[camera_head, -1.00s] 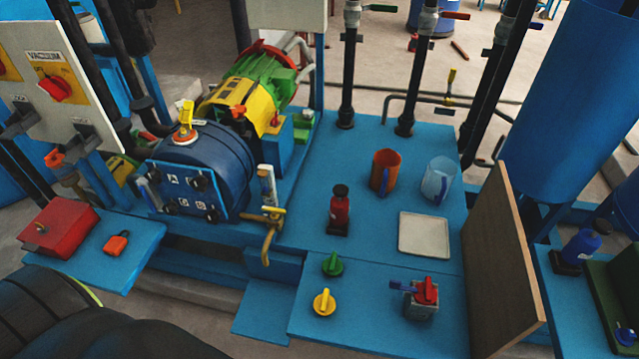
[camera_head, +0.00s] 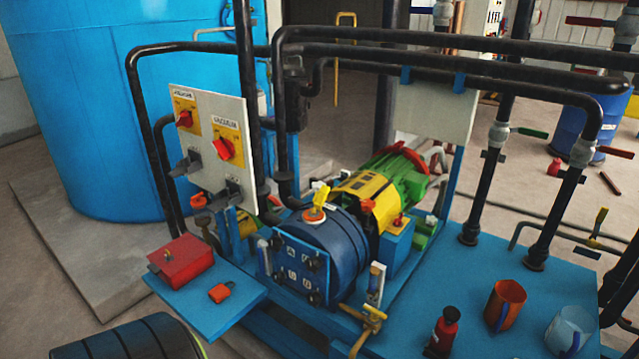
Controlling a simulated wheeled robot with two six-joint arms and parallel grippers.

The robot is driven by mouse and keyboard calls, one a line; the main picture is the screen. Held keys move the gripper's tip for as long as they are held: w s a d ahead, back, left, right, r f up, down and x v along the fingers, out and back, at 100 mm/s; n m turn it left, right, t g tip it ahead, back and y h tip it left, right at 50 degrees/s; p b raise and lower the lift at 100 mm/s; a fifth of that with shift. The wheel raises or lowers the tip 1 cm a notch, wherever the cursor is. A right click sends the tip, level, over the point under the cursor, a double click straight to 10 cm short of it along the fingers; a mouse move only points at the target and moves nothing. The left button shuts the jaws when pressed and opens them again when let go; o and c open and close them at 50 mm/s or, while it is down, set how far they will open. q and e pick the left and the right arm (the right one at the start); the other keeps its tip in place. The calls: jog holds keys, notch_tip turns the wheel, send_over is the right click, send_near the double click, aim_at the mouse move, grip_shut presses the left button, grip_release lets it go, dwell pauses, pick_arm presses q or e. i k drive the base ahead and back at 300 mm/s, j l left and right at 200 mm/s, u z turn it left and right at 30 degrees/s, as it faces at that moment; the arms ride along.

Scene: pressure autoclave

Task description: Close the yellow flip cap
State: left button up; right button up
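The yellow flip cap (camera_head: 320,195) stands tilted up on top of the dark blue tank (camera_head: 325,240) in the middle of the view. It looks open, with its flap raised above an orange and white filler neck (camera_head: 314,215). Neither of my grippers is in view, and nothing touches the cap.
A yellow and green motor (camera_head: 385,185) sits behind the tank. A control panel (camera_head: 212,135) with red knobs stands left of it. Black pipes (camera_head: 430,50) cross above. A red box (camera_head: 180,262) and an orange padlock-like piece (camera_head: 221,292) lie on the front-left shelf. Cups (camera_head: 505,303) stand at right.

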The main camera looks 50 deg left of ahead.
aim_at(321, 197)
jog(key=j+u, duration=0.1)
jog(key=u, duration=1.4)
